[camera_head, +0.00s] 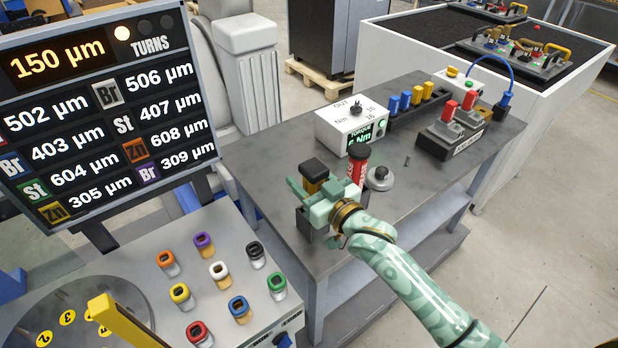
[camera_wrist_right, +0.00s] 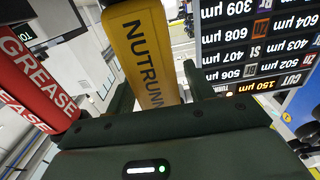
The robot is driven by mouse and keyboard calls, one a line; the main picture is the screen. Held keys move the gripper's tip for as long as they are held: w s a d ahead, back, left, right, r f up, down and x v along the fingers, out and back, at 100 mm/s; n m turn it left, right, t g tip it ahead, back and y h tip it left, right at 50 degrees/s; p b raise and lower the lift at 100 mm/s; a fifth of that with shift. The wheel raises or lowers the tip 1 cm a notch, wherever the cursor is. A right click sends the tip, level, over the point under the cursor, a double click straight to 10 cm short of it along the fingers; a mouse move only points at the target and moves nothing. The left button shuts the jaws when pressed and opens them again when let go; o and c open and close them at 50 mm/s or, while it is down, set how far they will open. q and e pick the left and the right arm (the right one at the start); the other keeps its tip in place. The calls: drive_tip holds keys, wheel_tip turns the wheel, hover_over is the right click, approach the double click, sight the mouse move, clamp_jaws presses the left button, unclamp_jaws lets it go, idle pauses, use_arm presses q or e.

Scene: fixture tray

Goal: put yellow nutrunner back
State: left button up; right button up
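The yellow nutrunner (camera_wrist_right: 143,50) stands between the fingers of my right gripper (camera_wrist_right: 158,85) in the right wrist view. A narrow gap shows between it and the right-hand finger, so the gripper looks open around it. In the head view the nutrunner's dark top (camera_head: 314,168) shows above my right gripper (camera_head: 308,194), at the near left corner of the grey bench (camera_head: 255,175). A dark holder (camera_head: 308,226) shows below the gripper; how the nutrunner sits in it is hidden. My left gripper is not in view.
A red grease tube (camera_head: 357,163) stands close beside the gripper, with a grey round part (camera_head: 380,177) next to it. The torque box (camera_head: 350,124) is behind. A panel with several coloured sockets (camera_head: 218,270) and a display (camera_head: 105,100) lie left.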

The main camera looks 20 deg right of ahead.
drive_tip(key=shift+r, duration=0.15)
drive_tip(key=p+v, duration=0.1)
drive_tip(key=v, duration=1.1)
